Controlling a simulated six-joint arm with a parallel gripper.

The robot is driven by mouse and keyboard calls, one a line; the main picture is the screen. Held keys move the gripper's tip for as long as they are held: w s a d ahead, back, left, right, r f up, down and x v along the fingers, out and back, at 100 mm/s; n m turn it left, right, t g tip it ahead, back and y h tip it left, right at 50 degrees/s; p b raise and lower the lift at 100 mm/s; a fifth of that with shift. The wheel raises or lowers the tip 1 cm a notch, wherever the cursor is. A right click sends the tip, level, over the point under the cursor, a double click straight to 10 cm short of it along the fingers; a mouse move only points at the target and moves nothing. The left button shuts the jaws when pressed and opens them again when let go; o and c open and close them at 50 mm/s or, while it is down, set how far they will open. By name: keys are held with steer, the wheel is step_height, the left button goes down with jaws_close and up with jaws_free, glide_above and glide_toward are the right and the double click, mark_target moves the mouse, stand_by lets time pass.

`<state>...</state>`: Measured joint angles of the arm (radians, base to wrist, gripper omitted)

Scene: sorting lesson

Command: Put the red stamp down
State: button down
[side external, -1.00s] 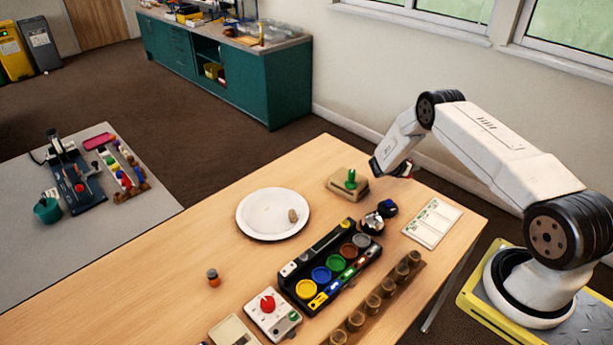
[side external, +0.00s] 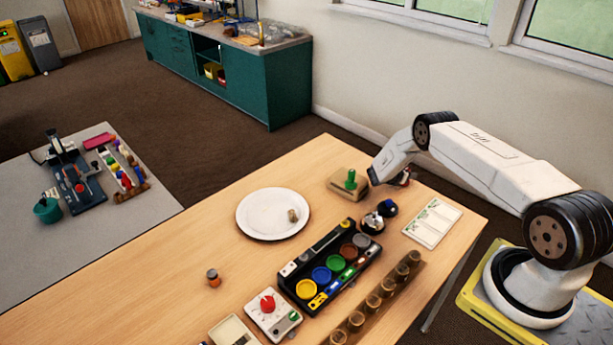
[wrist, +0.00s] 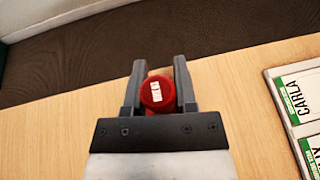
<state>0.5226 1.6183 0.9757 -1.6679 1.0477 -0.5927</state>
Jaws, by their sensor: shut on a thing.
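The red stamp (wrist: 158,94) shows in the wrist view as a round red piece with a small white label on top. My gripper (wrist: 160,78) is shut on it, with one dark finger on each side. Beneath it in that view is the bare wooden table; I cannot tell whether the stamp touches it. In the side view my gripper (side external: 404,178) is low at the table's far right, and the stamp is mostly hidden there.
A green-handled stamp stands on a wooden block (side external: 338,187) left of my gripper. A blue-topped piece (side external: 388,208) and a silver-domed piece (side external: 372,222) are in front. A label card (side external: 432,223), paint tray (side external: 331,268) and white plate (side external: 252,226) lie nearby.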

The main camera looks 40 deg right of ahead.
steer(key=shift+f, duration=0.1)
steer(key=shift+c, duration=2)
jaws_free()
steer(key=shift+a+r, duration=0.15)
steer(key=shift+r, duration=0.1)
steer(key=v, duration=1.1)
steer(key=shift+w+a, duration=0.1)
steer(key=shift+a, duration=0.25)
steer(key=shift+r, duration=0.1)
